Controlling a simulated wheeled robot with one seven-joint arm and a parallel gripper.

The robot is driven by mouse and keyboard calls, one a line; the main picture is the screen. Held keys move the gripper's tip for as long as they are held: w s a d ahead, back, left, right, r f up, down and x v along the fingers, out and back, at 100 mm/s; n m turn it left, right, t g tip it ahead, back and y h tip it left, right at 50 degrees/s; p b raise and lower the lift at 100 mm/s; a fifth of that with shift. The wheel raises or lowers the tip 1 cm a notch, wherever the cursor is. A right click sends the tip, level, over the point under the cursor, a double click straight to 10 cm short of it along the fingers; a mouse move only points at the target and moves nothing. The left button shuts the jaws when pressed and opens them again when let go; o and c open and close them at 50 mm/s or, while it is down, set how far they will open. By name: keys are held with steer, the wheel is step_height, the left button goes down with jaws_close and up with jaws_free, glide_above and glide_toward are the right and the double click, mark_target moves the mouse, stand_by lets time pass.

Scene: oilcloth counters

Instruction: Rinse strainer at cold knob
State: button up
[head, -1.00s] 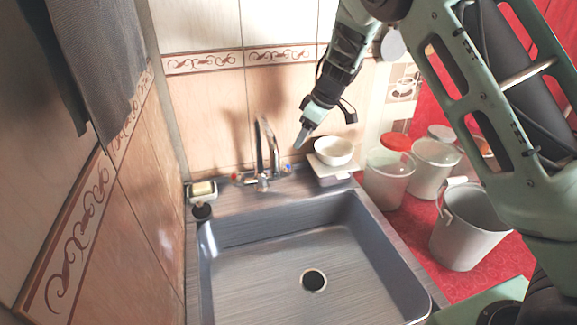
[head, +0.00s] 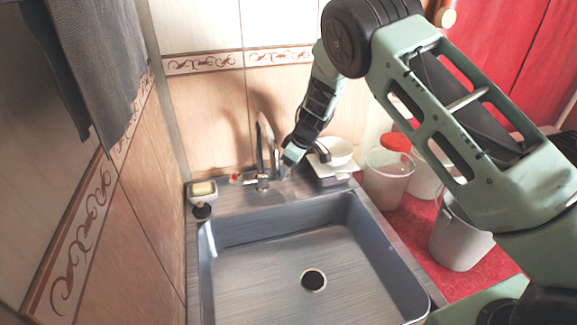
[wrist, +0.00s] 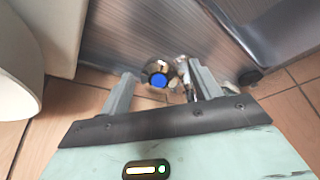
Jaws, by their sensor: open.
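The blue cold knob (wrist: 158,79) shows in the wrist view, between the two spread fingers of my gripper (wrist: 162,88). The fingers are open and not closed on it; I cannot tell if either touches it. In the head view my gripper (head: 284,170) is at the right side of the chrome faucet (head: 262,160) and hides the blue knob. The red knob (head: 236,178) is on the faucet's left. No strainer that I can make out is in view. The dark sink (head: 270,262) has a round drain (head: 313,280) and looks empty.
A white bowl (head: 338,150) stands on a white block (head: 331,171) close right of my gripper. A soap dish (head: 201,191) is at the left sink corner. Clear containers (head: 386,182) and a grey bucket (head: 459,242) stand on the red counter at right.

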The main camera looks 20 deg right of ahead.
steer(key=c, duration=1)
steer(key=p, duration=0.1)
steer(key=n+p, duration=0.1)
steer(key=shift+r+n+p, duration=0.25)
steer(key=shift+n+p, duration=0.05)
steer(key=shift+p, duration=0.05)
steer(key=shift+f+n+p, duration=0.2)
steer(key=shift+n+p, duration=0.35)
steer(key=shift+n, duration=0.25)
steer(key=shift+t, duration=0.3)
steer(key=o, duration=1)
